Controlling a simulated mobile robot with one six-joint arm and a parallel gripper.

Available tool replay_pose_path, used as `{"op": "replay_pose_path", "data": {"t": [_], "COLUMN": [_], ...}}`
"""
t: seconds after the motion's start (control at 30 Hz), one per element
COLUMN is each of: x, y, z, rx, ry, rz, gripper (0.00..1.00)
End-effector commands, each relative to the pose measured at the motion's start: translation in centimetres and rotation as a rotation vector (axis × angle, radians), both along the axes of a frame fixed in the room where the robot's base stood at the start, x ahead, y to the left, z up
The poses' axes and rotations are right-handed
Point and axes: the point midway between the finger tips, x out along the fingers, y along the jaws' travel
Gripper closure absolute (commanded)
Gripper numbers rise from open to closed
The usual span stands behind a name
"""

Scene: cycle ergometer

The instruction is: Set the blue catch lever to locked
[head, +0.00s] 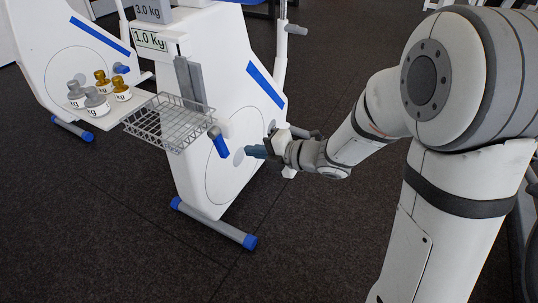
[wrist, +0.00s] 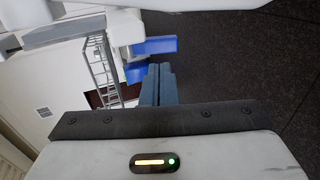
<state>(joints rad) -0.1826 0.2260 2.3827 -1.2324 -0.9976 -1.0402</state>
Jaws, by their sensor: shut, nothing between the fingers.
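The blue catch lever (head: 218,143) is on the near side of the white cycle ergometer (head: 215,90), just right of the wire basket. It slants, its lower end leaning to the right. My gripper (head: 256,152) is to the right of the lever, apart from it, its blue-grey fingers pointing left towards it. The fingers are shut and empty; they also show in the wrist view (wrist: 157,84). Beyond the fingertips there, two blue pieces stick out from the machine; I cannot tell for certain which is the lever.
A wire basket (head: 165,124) hangs left of the lever. A tray on the left holds several silver and gold weights (head: 97,101). The ergometer's foot bar with blue end caps (head: 213,222) lies on the dark floor. A pedal is behind my gripper. The floor in front is clear.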

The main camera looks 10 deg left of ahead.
Motion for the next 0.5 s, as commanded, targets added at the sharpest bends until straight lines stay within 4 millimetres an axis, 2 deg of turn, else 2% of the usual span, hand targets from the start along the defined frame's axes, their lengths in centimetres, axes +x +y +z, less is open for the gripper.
{"op": "replay_pose_path", "data": {"t": [0.03,0.2,0.5], "x": [0.3,1.5,2.5], "y": [1.2,3.9,6.1], "z": [-0.7,-1.7,-2.3], "rx": [-0.001,0.000,0.000], "ry": [0.000,0.000,0.001], "rz": [0.006,0.004,0.001], "gripper": [1.00,1.00,1.00]}}
